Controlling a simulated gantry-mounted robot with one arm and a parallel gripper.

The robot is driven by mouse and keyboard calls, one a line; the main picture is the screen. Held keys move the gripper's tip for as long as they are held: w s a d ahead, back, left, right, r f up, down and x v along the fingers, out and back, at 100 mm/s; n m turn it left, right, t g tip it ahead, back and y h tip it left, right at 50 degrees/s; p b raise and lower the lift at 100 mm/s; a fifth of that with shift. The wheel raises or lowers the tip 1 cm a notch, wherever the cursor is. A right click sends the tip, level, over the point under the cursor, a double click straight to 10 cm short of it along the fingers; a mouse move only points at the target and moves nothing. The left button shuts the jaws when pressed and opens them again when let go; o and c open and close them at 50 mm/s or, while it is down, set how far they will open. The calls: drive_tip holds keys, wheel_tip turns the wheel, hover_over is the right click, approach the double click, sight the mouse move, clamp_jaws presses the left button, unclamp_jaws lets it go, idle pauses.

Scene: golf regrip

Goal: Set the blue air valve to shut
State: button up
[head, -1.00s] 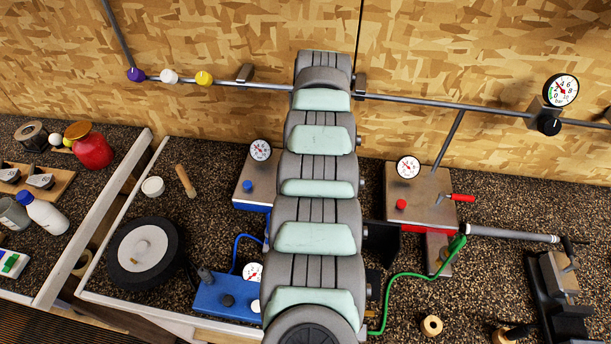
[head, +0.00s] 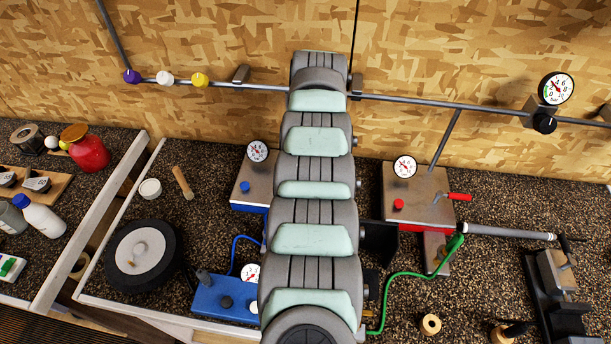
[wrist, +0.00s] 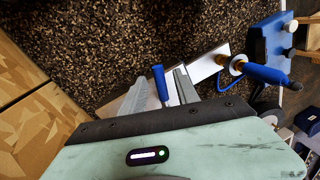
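The blue air valve's lever (wrist: 160,84) shows in the wrist view as a short blue handle standing near the steel plate. My gripper (wrist: 160,76) has its fingers apart, one grey finger on each side of the lever. The lever looks closer to the right finger; I cannot tell whether they touch. In the head view my arm hides the lever and my gripper. Part of the blue station (head: 252,180), with a blue button and a gauge (head: 257,152), shows left of my arm.
The red station (head: 415,195) with its red lever (head: 460,197) stands right of my arm. A blue-handled tool (wrist: 264,73) lies right of the fingers in the wrist view. A blue block (head: 225,297) and a black-rimmed disc (head: 143,253) are at the left front.

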wheel_tip(320, 180, up, 20)
drive_tip(key=p, duration=1.8)
